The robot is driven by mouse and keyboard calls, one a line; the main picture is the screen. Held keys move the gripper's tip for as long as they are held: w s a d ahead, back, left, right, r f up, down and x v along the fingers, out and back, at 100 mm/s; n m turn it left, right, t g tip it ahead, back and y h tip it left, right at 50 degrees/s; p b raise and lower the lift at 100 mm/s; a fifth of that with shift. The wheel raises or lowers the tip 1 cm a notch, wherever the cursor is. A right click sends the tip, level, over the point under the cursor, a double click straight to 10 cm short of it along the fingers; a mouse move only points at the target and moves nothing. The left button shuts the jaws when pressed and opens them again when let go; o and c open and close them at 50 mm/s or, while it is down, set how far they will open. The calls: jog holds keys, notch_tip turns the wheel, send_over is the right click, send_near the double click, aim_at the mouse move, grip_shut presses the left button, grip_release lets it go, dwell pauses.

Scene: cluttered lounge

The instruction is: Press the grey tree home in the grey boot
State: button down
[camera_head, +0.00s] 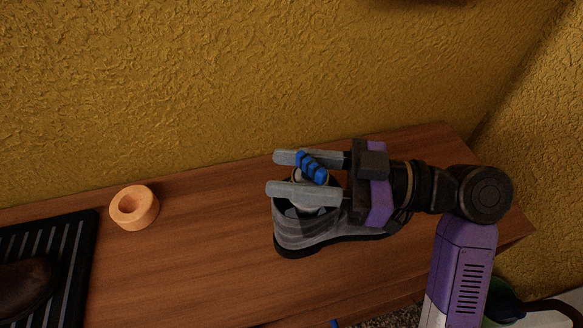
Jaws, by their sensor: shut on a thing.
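The grey boot (325,232) stands on the wooden table, its opening facing up and its toe side running right under my arm. The grey tree (305,206) shows in part in the boot's opening; how deep it sits is hidden by the near finger. A blue ribbed piece (312,168), seemingly the tree's grip, lies slanted between the fingers. My gripper (275,173) reaches in from the right, above the boot's opening, and is shut on the grey tree, one finger on its far side and one on its near side.
An orange ring (134,209) lies on the wooden table (200,262) to the left. A black ribbed tray (80,262) with a dark brown shoe (25,285) is at the far left. A yellow textured wall (200,90) rises behind the table. Table between ring and boot is clear.

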jog(key=c, duration=0.8)
grip_release()
jog(key=shift+o, duration=0.2)
jog(key=d, duration=0.7)
jog(key=shift+s+d, duration=0.4)
jog(key=shift+f, duration=0.1)
